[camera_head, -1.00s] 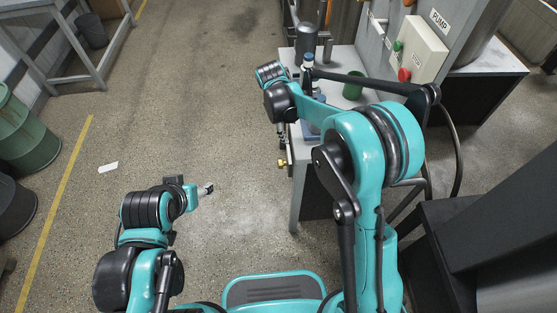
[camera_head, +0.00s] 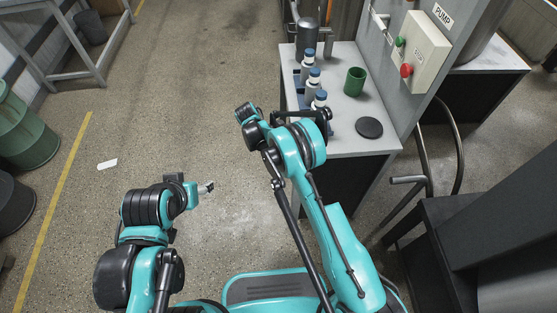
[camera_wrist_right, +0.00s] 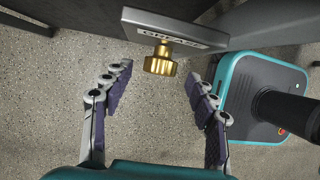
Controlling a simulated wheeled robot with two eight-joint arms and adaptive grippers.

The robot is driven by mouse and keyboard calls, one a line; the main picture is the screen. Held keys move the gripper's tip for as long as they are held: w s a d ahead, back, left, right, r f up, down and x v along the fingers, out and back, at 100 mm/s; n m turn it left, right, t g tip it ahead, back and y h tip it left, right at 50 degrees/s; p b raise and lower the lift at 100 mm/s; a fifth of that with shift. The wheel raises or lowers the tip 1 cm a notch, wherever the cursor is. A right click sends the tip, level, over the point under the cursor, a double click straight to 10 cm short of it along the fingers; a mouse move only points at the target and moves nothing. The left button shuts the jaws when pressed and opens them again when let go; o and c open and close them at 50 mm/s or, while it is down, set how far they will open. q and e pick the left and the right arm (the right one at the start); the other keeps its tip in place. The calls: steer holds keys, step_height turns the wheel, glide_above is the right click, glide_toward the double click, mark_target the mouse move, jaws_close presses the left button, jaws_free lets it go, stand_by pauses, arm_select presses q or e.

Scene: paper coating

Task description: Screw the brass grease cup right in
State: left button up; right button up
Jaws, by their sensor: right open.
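The brass grease cup (camera_wrist_right: 160,62) shows in the right wrist view, a knurled knob on a short stem under a grey labelled block (camera_wrist_right: 176,28). My right gripper (camera_wrist_right: 161,88) is open and empty. Its two fingers stand apart on the left and right of the cup, with neither touching it, and the cup is near the fingertip end of the gap. In the head view my right arm hides the cup, and the right fingers cannot be made out. My left gripper (camera_head: 206,188) is over bare floor at the left; its jaws are too small to read.
The grey workbench (camera_head: 352,135) carries several blue-capped bottles (camera_head: 313,78), a green cup (camera_head: 355,81) and a black disc (camera_head: 369,127). A bent metal handle (camera_head: 408,180) is at right.

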steer(key=x, duration=0.2)
steer(key=shift+d+f+b, duration=0.15)
steer(key=shift+f+b, duration=0.2)
steer(key=shift+f, duration=0.05)
steer(key=c, duration=1.2)
steer(key=shift+o, duration=0.2)
steer(key=t, duration=0.3)
steer(key=shift+s+m, duration=0.35)
steer(key=shift+m, duration=0.05)
steer(key=shift+s+f+m+t, duration=0.15)
steer(key=shift+m+t, duration=0.25)
steer(key=shift+t, duration=1.6)
